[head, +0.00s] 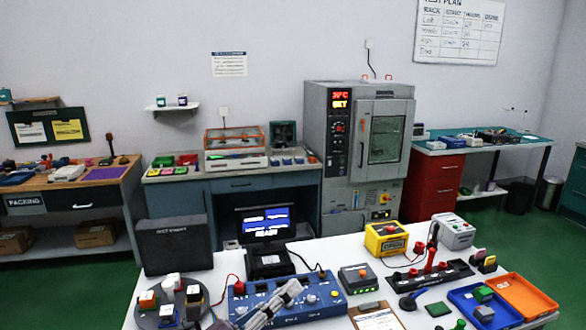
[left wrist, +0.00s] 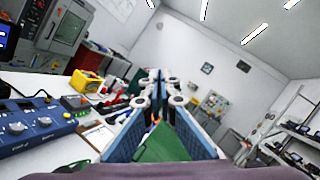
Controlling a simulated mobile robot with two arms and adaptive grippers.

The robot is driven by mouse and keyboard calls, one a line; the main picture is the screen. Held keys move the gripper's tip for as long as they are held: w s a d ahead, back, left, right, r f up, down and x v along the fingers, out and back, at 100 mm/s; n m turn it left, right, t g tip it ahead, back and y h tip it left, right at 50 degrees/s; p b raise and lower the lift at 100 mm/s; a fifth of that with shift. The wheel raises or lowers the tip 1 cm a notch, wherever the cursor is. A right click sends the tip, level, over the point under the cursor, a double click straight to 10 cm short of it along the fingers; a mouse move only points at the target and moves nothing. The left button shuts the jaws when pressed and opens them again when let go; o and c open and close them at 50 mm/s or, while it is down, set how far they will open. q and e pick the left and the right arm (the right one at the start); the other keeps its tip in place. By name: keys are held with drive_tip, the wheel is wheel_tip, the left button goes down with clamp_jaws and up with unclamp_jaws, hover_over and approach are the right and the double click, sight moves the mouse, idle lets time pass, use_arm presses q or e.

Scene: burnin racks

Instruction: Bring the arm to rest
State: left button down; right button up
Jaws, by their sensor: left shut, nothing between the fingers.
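My left gripper (head: 294,288) reaches in from the bottom of the head view, low over the white table (head: 345,254) and in front of the blue control panel (head: 326,300). Its fingers are closed together with nothing between them. In the left wrist view the blue-padded fingers (left wrist: 158,76) meet at their tips, pointing into the room. My right gripper does not show in either view.
On the table stand a round grey tray with small blocks (head: 148,318), a dark monitor (head: 266,225), a yellow box (head: 386,240), a clipboard (head: 376,318), a blue tray (head: 508,317) and an orange tray (head: 541,303). A grey oven cabinet (head: 340,110) stands behind.

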use_arm(q)
drive_tip(key=w+a+f+n+t+y, duration=0.1)
drive_tip(key=a+f+n+t+y, duration=0.15)
drive_tip(key=a+n+y, duration=0.55)
drive_tip(key=w+a+f+n+t+y, duration=0.15)
drive_tip(key=a+n+t+y, duration=0.3)
drive_tip(key=n, duration=0.65)
drive_tip(key=s+a+f+n+g+y, duration=0.3)
drive_tip(key=a+f+n+g, duration=0.15)
drive_tip(key=f, duration=0.25)
drive_tip(key=s+a+f+n+g+y, duration=0.2)
drive_tip(key=s+a+f+n+g, duration=0.15)
drive_tip(key=f+n, duration=0.3)
drive_tip(key=s+d+f+n+g+h, duration=0.1)
drive_tip(key=s+f+n+g, duration=0.25)
drive_tip(key=s+f, duration=0.55)
drive_tip(key=s+f+n+g, duration=0.3)
drive_tip(key=s+f+g, duration=0.2)
drive_tip(key=s, duration=0.9)
wheel_tip(320, 180, down, 26)
drive_tip(key=s+f+g+b, duration=0.1)
drive_tip(key=g, duration=0.1)
drive_tip(key=s+a+f+b, duration=0.1)
drive_tip(key=s+a+f, duration=0.2)
drive_tip(key=s+f, duration=1.4)
drive_tip(key=shift+s+f+g, duration=0.25)
drive_tip(key=shift+s+g, duration=0.1)
